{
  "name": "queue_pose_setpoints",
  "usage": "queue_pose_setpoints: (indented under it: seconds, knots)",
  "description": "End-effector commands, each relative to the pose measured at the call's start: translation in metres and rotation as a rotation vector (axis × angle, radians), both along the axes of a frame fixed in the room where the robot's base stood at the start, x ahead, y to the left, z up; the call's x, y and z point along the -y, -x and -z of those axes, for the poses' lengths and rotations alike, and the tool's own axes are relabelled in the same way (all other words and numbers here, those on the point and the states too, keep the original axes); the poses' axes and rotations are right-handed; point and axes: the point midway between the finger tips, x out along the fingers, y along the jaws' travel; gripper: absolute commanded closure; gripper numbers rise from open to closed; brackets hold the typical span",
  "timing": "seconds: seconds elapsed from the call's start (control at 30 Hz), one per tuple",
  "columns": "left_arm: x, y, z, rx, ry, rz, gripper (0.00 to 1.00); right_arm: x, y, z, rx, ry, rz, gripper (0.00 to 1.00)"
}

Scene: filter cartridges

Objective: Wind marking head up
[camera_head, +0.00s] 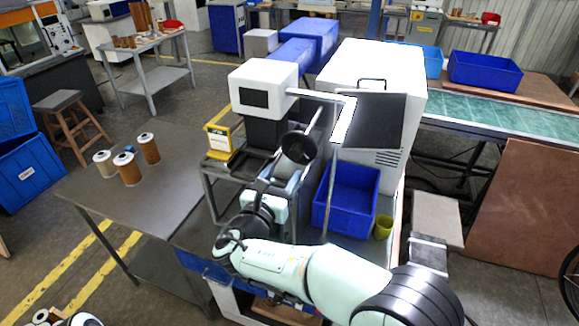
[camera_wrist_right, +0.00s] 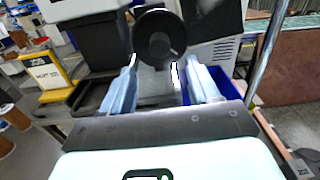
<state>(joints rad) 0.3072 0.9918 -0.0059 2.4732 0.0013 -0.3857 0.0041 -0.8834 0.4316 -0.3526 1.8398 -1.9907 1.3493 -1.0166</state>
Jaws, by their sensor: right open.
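The marking head (camera_head: 263,88) is a white box with a dark screen, above a black body on the bench. A black round handwheel (camera_head: 299,147) with a hub sits at its front right. In the right wrist view the handwheel (camera_wrist_right: 160,38) is just beyond the fingertips, roughly centred between them. My right gripper (camera_head: 283,180) is open below and in front of the wheel. In the wrist view its two pale blue fingers (camera_wrist_right: 162,64) are spread, with nothing held between them. I cannot tell whether they touch the wheel. My left gripper is not visible.
A yellow-fronted block (camera_head: 219,140) stands left of the machine. Several filter cartridges (camera_head: 128,168) stand on the grey table at left. A blue bin (camera_head: 347,200) and a yellow-green cup (camera_head: 383,227) are right of the gripper. A metal post (camera_head: 330,190) rises close by.

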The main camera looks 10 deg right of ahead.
Motion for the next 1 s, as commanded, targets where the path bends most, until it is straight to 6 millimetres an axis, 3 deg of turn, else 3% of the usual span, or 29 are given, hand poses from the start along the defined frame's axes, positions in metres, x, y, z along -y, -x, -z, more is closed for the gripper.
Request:
queue_pose_setpoints:
  seconds: [0.1,0.33,1.0]
  knots:
    - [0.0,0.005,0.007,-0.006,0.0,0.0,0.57,-0.015,0.021,0.001,0.001,-0.002,-0.003,0.39]
    - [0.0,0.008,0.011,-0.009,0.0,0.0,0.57,-0.03,0.043,0.0,0.001,-0.001,0.0,0.39]
    - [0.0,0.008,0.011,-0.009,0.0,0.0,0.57,-0.032,0.047,-0.001,0.001,0.0,0.001,0.39]
